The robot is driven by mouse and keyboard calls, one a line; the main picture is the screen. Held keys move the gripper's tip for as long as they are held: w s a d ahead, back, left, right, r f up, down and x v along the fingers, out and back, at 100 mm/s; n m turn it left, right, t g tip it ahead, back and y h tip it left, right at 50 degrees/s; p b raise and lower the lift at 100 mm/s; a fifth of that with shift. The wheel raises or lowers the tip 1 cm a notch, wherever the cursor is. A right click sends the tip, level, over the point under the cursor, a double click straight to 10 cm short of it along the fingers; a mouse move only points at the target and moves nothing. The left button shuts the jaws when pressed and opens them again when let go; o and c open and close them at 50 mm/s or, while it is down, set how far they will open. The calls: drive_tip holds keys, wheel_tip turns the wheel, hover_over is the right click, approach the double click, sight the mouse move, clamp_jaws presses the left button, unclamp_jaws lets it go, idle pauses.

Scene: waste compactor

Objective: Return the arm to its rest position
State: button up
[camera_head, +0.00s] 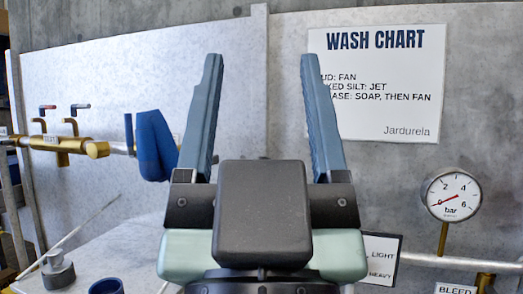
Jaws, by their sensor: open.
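My gripper (259,75) is large in the middle of the head view, pointing up. Its two blue-grey fingers stand wide apart, with nothing between them. The dark block and pale green body of the gripper fill the lower middle and hide what is behind them. The gripper is in front of a pale panel and the left edge of the wash chart (385,115).
A pressure gauge (452,195) stands at the right on a brass stem above a pipe. At the left are brass valves (70,147) with red and dark handles, and a blue part (155,145). A grey fitting (58,271) and a blue cup (106,287) are at lower left.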

wheel_tip(320, 180, up, 24)
drive_tip(key=p, duration=2.2)
drive_tip(key=shift+f+p, duration=0.15)
drive_tip(key=shift+p, duration=0.25)
